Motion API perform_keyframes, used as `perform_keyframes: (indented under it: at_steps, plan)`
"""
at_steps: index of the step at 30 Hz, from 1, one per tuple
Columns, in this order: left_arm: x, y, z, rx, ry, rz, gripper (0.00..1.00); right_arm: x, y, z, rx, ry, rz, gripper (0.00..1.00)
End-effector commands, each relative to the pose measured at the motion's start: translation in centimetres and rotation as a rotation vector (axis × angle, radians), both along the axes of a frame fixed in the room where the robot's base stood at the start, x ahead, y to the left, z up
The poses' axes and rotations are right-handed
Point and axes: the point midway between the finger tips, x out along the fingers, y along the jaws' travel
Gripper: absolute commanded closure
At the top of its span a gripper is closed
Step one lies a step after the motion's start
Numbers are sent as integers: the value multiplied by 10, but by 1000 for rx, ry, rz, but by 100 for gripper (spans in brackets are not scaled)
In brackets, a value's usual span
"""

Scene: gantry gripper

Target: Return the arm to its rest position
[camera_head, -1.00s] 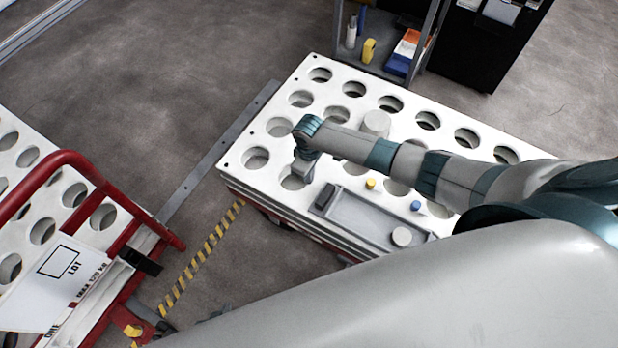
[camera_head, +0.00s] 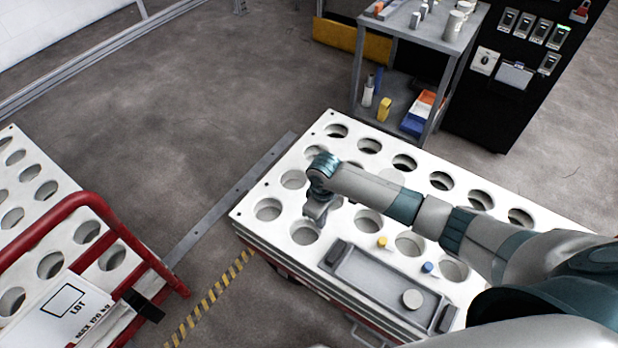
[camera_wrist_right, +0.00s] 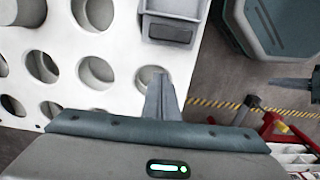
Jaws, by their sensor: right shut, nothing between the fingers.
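My right arm (camera_head: 390,200) comes in from the right in the head view and reaches over a white table top with round holes (camera_head: 292,215). My right gripper (camera_head: 318,212) hangs at its end, pointing down above the holes near the left side of that top. In the right wrist view the gripper's fingers (camera_wrist_right: 160,98) are together with nothing between them.
A grey tray (camera_head: 375,280) holding a round pale piece (camera_head: 412,299) lies on the white top, with a yellow piece (camera_head: 382,242) and a blue piece (camera_head: 428,267) beside it. A red-framed cart (camera_head: 75,215) stands left. A shelf (camera_head: 420,30) stands behind. Floor between is clear.

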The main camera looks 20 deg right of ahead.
Motion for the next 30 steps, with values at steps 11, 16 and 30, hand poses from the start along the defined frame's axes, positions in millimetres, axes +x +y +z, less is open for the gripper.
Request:
perform_keyframes:
  at_steps: [11,16,30]
  plan:
    - [0,0,0,0,1,0,100,-10,10,-3,16,-3,6,100]
    - [0,0,0,0,1,0,100,-36,36,-6,66,-22,17,100]
    - [-1,0,0,0,1,1,100,-148,83,20,226,-148,-104,100]
